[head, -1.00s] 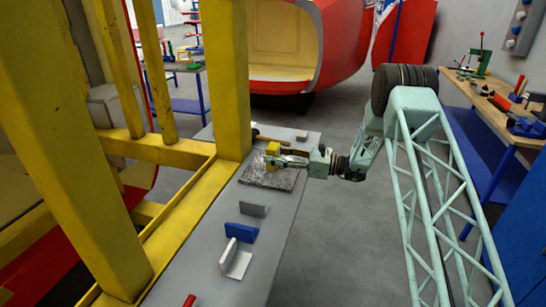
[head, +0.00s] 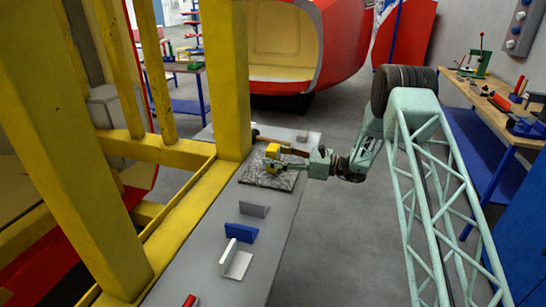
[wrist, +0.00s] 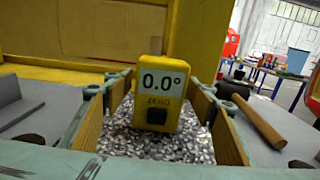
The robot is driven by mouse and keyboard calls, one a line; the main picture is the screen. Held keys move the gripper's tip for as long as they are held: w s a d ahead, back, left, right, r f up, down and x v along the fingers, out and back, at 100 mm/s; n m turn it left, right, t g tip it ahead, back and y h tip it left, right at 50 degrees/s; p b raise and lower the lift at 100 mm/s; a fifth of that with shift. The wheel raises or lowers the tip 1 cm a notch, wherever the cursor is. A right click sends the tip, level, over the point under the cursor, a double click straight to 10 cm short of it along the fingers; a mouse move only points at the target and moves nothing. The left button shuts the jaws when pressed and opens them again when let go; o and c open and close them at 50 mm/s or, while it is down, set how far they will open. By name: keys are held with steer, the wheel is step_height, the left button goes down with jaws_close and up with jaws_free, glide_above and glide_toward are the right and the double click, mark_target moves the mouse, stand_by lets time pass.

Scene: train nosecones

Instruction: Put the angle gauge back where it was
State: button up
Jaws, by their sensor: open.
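The angle gauge (wrist: 160,90) is a small yellow box with a screen reading 0.0° and a dark button. It stands upright on a speckled grey stone plate (head: 263,182) on the long grey bench. My gripper (head: 283,160) reaches in from the right in the head view. In the wrist view my gripper (wrist: 158,82) is open, with yellow-padded fingers on both sides of the gauge and gaps between them and it. The gauge's base is on the speckled surface; its back is hidden.
Grey, blue and white angle pieces (head: 240,233) stand on the bench nearer the camera. A hammer (wrist: 255,120) lies right of the gripper in the wrist view. A yellow frame post (head: 233,80) rises close beside the bench. The floor to the bench's right is clear.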

steer(key=shift+r, duration=0.15)
steer(key=p+v, duration=0.1)
steer(key=v, duration=1.1)
steer(key=shift+r, duration=0.1)
stand_by(0.7)
steer(key=shift+s+a+r, duration=0.2)
steer(key=shift+s+r, duration=0.1)
steer(key=shift+r, duration=0.15)
steer(key=s+a+r+n+g+h, duration=0.1)
steer(key=s+r+n+g+h, duration=0.3)
steer(key=s+r, duration=0.95)
steer(key=s+a+r+n+g+h, duration=0.1)
steer(key=s+r+n+h, duration=0.35)
steer(key=s+r, duration=0.85)
steer(key=s+d+n+t+h, duration=0.1)
steer(key=s+d+n+h, duration=0.2)
steer(key=s, duration=1)
steer(key=s+d+r+n+t+h, duration=0.1)
steer(key=s+d+n+t+h, duration=0.1)
steer(key=s+d+n, duration=0.3)
steer(key=s+d+n+t+h, duration=0.1)
steer(key=s+d+n+h, duration=0.3)
steer(key=s+d, duration=0.6)
steer(key=s, duration=1.2)
steer(key=shift+s+d+r+t, duration=0.3)
steer(key=shift+d+t, duration=0.05)
steer(key=shift+t, duration=0.05)
